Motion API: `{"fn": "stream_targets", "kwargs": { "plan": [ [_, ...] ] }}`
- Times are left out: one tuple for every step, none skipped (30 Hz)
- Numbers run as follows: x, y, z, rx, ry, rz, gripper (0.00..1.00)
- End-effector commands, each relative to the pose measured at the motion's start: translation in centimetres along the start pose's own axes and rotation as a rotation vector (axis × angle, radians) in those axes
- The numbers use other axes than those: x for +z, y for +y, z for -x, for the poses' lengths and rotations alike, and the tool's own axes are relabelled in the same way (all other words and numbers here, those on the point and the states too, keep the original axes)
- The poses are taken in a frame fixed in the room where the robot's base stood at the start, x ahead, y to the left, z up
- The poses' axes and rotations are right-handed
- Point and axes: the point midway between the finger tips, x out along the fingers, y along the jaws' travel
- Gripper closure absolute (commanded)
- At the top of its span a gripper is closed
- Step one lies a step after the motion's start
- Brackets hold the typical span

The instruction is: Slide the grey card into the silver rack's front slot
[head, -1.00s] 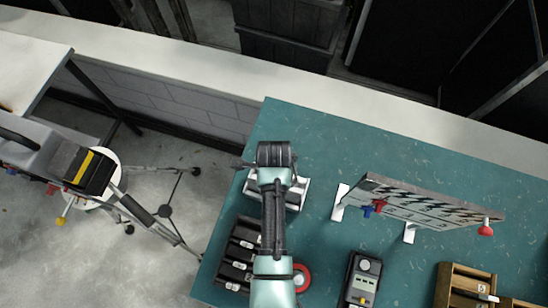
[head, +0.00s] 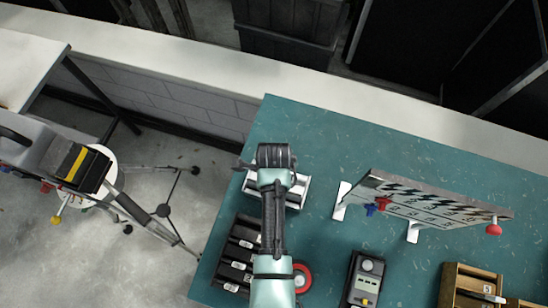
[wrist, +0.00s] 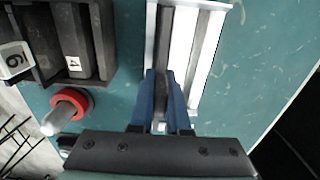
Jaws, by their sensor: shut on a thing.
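The silver rack (head: 292,197) stands at the left end of the teal table, partly hidden by my arm in the head view. In the wrist view the silver rack (wrist: 207,60) shows pale walls with long narrow gaps between them. My gripper (wrist: 166,76) has its blue fingers closed on the grey card (wrist: 164,40), seen edge-on as a thin dark strip. The card lines up with the gap on the rack's left side in the wrist view. How deep it sits is hidden by the steep view. In the head view the fingers and card are hidden by my arm.
A black case of dark blocks (head: 240,250) lies near the rack, with a red ring (head: 302,277) beside it. A clapperboard (head: 430,203) stands to the right on white feet. A grey meter (head: 364,280) and wooden box (head: 470,285) are nearer. The table behind the clapperboard is clear.

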Motion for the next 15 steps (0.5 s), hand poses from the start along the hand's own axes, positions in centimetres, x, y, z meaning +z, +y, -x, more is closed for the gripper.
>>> {"fn": "stream_targets", "kwargs": {
  "plan": [
    [0.01, -0.02, -0.27, 0.0, 0.0, 0.0, 1.0],
    [0.01, -0.02, -0.35, 0.0, 0.0, 0.0, 1.0],
    [0.01, -0.02, -0.45, 0.0, 0.0, 0.0, 1.0],
    [0.01, -0.03, -0.3, -0.001, 0.0, 0.0, 0.8],
    [0.01, -0.03, -0.28, -0.001, 0.0, 0.0, 0.75],
    [0.01, -0.03, -0.27, -0.001, 0.0, 0.0, 0.67],
    [0.01, -0.03, -0.27, -0.001, 0.0, 0.0, 0.62],
    [0.01, -0.03, -0.27, -0.001, 0.0, 0.0, 0.57],
    [0.01, -0.03, -0.27, -0.001, 0.0, 0.0, 0.5],
    [0.01, -0.02, -0.27, -0.001, 0.0, 0.0, 0.5],
    [0.01, -0.03, -0.27, -0.001, 0.0, 0.0, 0.5],
    [0.01, -0.02, -0.27, 0.0, 0.0, 0.0, 0.5],
    [0.01, -0.02, -0.27, -0.001, 0.0, 0.0, 0.5],
    [0.01, -0.02, -0.27, 0.0, 0.0, 0.0, 0.5],
    [0.01, -0.02, -0.27, 0.0, 0.0, 0.0, 0.5]
  ]
}}
